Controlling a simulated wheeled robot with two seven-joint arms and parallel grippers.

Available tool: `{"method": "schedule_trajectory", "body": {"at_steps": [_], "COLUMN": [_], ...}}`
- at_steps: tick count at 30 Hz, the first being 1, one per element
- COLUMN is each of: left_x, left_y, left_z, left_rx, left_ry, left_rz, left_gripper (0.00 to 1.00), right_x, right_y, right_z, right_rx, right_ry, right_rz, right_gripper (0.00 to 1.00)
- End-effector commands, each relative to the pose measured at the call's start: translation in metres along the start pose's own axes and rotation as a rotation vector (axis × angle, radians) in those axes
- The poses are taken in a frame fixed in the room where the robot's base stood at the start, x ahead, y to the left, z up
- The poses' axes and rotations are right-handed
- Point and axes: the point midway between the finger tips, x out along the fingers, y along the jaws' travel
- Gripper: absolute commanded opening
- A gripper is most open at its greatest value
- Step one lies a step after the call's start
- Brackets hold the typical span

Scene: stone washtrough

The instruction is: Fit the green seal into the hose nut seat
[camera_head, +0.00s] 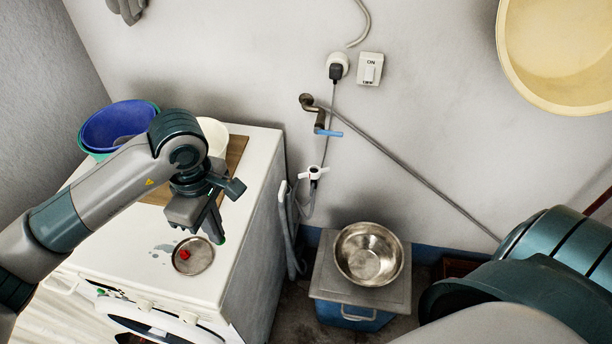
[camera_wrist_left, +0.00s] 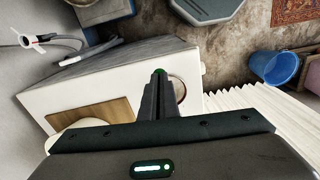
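My left gripper (camera_head: 218,236) is above the washing machine's top, close to the round metal dish. Its fingers look closed together in the left wrist view (camera_wrist_left: 158,90). A small green piece, apparently the green seal (camera_head: 222,240), shows at the fingertips; it also shows in the left wrist view (camera_wrist_left: 158,71). The fingers hide most of it. A white fitting with short arms (camera_head: 313,172) on a hose is near the wall, right of the machine; it also shows in the left wrist view (camera_wrist_left: 30,40). I cannot tell whether it is the hose nut. My right gripper is out of view.
The metal dish (camera_head: 203,262) holds a small red piece (camera_head: 184,254). Blue and green basins (camera_head: 118,122) and a wooden board (camera_head: 236,152) are on the washing machine (camera_head: 258,190). A steel bowl (camera_head: 369,254) stands on a stool. A tap (camera_head: 318,118) juts from the wall.

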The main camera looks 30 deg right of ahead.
Motion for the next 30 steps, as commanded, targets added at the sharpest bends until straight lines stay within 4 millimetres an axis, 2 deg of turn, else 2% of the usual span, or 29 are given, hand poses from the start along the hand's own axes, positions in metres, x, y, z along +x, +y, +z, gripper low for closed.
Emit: {"method": "schedule_trajectory", "body": {"at_steps": [1,6,15,24,30], "left_x": [0.002,0.002,-0.003,-0.012,-0.016], "left_y": [-0.009,-0.039,-0.102,-0.167,-0.194], "left_z": [-0.014,-0.051,-0.107,-0.145,-0.154], "left_rx": [0.027,0.158,0.396,0.616,0.71], "left_ry": [0.005,0.01,0.01,0.002,-0.004], "left_rz": [-0.001,-0.001,-0.004,-0.004,-0.001], "left_gripper": [0.0,0.0,0.0,0.0,0.0], "right_x": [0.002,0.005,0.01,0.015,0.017], "right_y": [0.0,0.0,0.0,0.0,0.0], "right_z": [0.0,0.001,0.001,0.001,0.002], "right_rx": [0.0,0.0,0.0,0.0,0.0], "right_ry": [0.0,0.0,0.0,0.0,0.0], "right_rz": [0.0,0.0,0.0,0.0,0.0], "right_gripper": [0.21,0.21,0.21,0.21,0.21]}}
